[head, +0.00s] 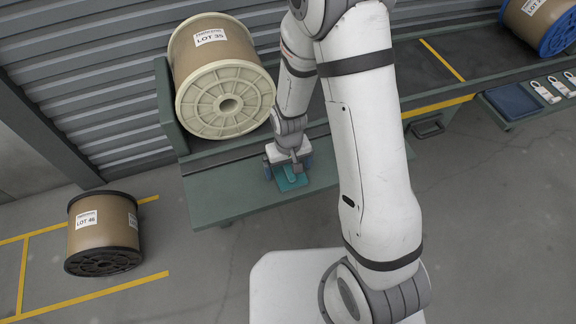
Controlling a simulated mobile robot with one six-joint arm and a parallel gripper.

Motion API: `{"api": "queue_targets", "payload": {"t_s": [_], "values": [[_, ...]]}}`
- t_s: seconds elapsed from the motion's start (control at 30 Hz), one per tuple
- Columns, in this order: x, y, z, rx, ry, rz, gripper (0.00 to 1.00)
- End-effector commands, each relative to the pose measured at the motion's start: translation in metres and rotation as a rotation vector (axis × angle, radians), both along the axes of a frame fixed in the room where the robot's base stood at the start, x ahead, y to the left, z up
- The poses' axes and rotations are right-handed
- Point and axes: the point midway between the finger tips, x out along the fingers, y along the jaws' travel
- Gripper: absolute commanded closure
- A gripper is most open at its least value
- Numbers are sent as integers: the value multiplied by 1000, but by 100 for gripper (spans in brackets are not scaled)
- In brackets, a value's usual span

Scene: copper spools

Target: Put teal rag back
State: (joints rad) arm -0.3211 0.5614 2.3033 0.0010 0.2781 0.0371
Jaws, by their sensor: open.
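The teal rag (291,182) lies flat on the green bench shelf (231,190), near its front edge. My gripper (288,178) points down right at the rag, with its fingers on either side of the raised part of the cloth. The fingers are open. The gripper body hides part of the rag, and I cannot tell whether the fingertips touch it.
A large spool (224,75) labelled LOT 35 stands on the bench left of my arm. A spool (103,232) labelled LOT 46 stands on the floor. A blue-flanged spool (548,22), a dark blue folded cloth (514,101) and white tags (546,91) are at right.

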Motion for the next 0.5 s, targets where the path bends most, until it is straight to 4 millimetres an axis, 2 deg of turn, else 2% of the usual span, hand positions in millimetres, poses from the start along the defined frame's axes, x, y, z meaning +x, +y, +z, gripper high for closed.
{"api": "queue_targets", "payload": {"t_s": [0.17,0.5], "values": [[1,0,13,1,-2,-1,2],[1,0,85,1,-5,-1,2]]}}
